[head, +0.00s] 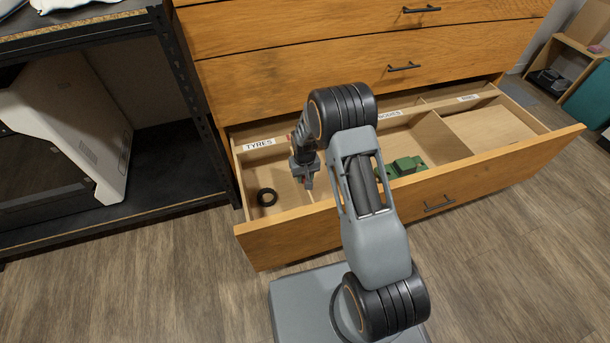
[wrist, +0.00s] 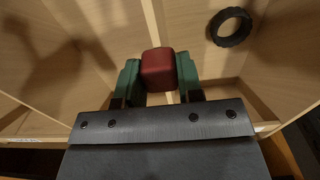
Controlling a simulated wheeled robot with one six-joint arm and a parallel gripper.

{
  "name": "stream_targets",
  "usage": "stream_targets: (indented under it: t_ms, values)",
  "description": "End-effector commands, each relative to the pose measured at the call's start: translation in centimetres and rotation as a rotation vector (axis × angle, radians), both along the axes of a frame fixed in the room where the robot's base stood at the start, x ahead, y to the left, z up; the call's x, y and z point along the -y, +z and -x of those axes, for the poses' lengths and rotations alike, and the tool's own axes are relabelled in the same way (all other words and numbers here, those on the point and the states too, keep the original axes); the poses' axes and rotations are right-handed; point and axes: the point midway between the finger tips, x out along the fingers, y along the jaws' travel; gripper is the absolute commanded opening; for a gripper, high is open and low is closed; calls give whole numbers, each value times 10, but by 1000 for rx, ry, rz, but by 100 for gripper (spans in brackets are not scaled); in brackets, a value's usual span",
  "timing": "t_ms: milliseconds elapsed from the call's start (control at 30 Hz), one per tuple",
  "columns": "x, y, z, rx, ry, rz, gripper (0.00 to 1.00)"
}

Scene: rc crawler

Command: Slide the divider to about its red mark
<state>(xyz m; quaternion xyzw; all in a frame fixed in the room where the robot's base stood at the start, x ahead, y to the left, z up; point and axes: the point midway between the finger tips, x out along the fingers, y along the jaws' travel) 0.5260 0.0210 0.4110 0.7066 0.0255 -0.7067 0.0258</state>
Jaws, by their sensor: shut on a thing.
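The divider (wrist: 152,28) is a thin pale wooden wall in the open drawer, running up the middle of the wrist view. A red block-shaped grip (wrist: 158,70) sits on its top edge. My gripper (head: 303,178) is low over the left part of the drawer; in the wrist view its green fingers (wrist: 159,76) are shut on the red grip, one on each side. In the head view my gripper and arm hide most of the divider.
The open drawer (head: 330,226) has labelled compartments. A black tyre (head: 267,197) lies in the TYRES one, beside the divider; it also shows in the wrist view (wrist: 229,27). A green body part (head: 405,167) lies in the middle. A black shelf (head: 180,95) stands at left.

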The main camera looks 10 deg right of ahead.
Motion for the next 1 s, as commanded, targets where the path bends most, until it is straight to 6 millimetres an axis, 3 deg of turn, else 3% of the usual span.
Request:
stream_targets:
  t_ms: [133, 467, 1000]
  values:
    - [-1, 0, 0, 1, -2, -1, 44]
    - [-1, 7, 0, 1, 0, 0, 45]
    - [0, 107, -1, 3, -1, 0, 45]
